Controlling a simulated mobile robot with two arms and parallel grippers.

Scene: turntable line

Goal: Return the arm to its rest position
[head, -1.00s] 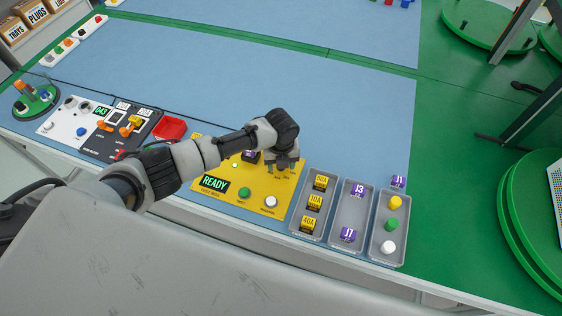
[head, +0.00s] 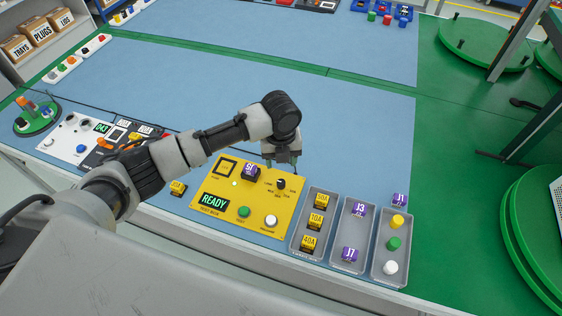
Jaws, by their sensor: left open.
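My left arm comes in from the left and reaches over the blue bench mat (head: 345,120). My left gripper (head: 281,163) points down, open, above the back right edge of the yellow test box (head: 215,182). I see nothing between its fingers. The box's display reads READY. A purple block (head: 250,170) sits on the box. A yellow block (head: 178,187) is at the box's left side, partly beside my arm. My right gripper is not in view.
Grey trays to the right of the box hold yellow fuse blocks (head: 316,221), purple blocks (head: 360,209) and coloured caps (head: 393,243). A purple J1 block (head: 399,199) is behind them. A white panel (head: 72,136) is at left. The mat behind the box is clear.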

